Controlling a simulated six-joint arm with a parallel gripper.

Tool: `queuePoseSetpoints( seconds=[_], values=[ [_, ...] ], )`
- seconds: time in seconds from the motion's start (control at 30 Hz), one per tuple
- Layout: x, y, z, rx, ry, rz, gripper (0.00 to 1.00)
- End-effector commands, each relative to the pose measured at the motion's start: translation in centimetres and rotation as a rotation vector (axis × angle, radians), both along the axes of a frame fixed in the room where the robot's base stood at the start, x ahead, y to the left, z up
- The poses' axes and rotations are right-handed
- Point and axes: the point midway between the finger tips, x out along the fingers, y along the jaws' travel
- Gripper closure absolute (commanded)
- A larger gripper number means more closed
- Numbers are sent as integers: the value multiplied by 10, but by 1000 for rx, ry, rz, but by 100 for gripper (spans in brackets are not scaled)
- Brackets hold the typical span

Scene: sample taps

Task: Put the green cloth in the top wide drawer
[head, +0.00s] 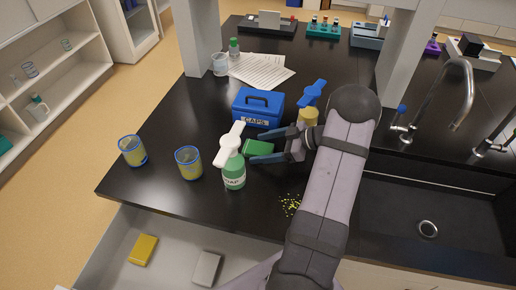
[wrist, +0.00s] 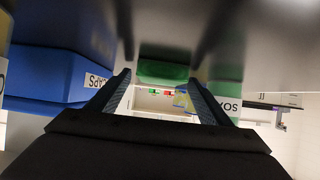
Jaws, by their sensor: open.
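The green cloth (head: 257,147) lies as a small folded block on the black bench, between the blue CAPS box and the green soap bottle. My gripper (head: 259,148) is low over the bench, with its two blue-grey fingers open around or just short of the cloth. In the wrist view the cloth (wrist: 163,72) shows straight ahead between the fingertips (wrist: 160,78); I cannot tell whether they touch it. An open drawer (head: 185,236) is below the bench's front edge, holding a yellow block (head: 143,250) and a grey block (head: 206,268).
The blue CAPS box (head: 258,108) and soap bottle (head: 233,169) stand close on either side of my gripper. Two yellow-filled beakers (head: 188,163) (head: 132,150) stand to the left. Yellow crumbs (head: 290,205) lie near the front edge. A sink (head: 420,215) is at right.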

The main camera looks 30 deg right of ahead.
Motion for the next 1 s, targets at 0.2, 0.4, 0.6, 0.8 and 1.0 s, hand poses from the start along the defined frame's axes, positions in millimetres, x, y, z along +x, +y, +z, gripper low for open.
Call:
queuePoseSetpoints(
  seconds=[0.2, 0.4, 0.6, 0.8, 1.0],
  values=[
    [0, 0, 0, 0, 0, 0, 39],
    [0, 0, 0, 0, 0, 0, 74],
    [0, 0, 0, -1, -1, 0, 75],
    [0, 0, 3, -1, -1, 0, 75],
    [0, 0, 14, -3, -1, 1, 75]
  ],
)
